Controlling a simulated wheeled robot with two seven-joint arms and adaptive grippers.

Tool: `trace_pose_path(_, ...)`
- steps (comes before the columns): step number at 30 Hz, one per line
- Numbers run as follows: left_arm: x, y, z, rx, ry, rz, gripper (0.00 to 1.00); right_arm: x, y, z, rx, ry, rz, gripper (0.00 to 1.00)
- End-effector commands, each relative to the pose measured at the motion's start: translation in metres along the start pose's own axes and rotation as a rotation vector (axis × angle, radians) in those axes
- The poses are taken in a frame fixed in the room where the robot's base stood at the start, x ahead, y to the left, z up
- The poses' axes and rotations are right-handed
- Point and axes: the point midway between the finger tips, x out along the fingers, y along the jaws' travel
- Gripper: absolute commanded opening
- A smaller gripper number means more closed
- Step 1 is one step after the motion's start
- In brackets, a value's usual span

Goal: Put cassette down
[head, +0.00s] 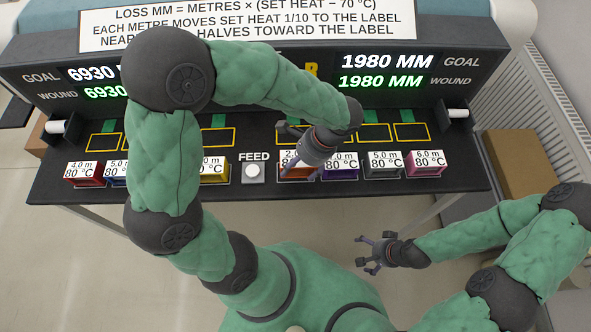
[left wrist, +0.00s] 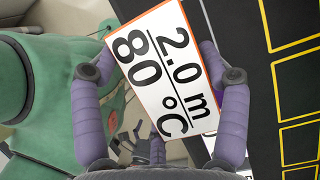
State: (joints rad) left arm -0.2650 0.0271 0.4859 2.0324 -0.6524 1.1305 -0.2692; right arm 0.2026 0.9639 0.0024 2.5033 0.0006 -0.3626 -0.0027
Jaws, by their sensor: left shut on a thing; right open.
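My left gripper (head: 298,158) is shut on the orange cassette (head: 296,173), whose white label reads 2.0 m, 80 °C. In the left wrist view the cassette (left wrist: 165,75) sits between the purple fingers, its label facing the camera and tilted. It is at the front edge of the black deck (head: 250,200), just right of the FEED button; I cannot tell whether it touches the deck. My right gripper (head: 371,257) is open and empty, in front of the deck over the floor.
Front-row cassettes include the 4.0 m one (head: 84,174), a yellow one (head: 213,171), the grey 5.0 m one (head: 384,166) and the 6.0 m one (head: 426,164). The FEED button (head: 254,171) is close by. Yellow-outlined spots behind, such as one (head: 410,132), look empty. Right display reads 1980 MM twice.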

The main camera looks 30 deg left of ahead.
Motion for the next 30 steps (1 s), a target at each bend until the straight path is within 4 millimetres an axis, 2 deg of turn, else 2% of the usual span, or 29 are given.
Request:
trace_pose_path(1,0.009,-0.005,-0.001,-0.002,-0.001,0.002,0.37,0.004,0.002,0.000,0.000,0.000,0.000,0.99)
trace_pose_path(3,0.014,-0.009,-0.002,-0.002,-0.001,0.002,0.37,0.006,0.002,0.000,0.000,0.000,0.000,0.99)
trace_pose_path(11,0.026,-0.019,-0.003,0.000,0.000,0.001,0.37,0.010,0.004,0.000,0.000,0.000,0.000,0.99)
trace_pose_path(18,0.056,-0.021,-0.014,0.001,-0.001,0.000,0.37,0.025,0.009,-0.001,0.000,0.000,0.000,0.99)
trace_pose_path(30,0.059,-0.021,-0.015,0.000,0.000,0.000,0.37,0.026,0.009,-0.001,0.000,0.000,0.000,0.99)
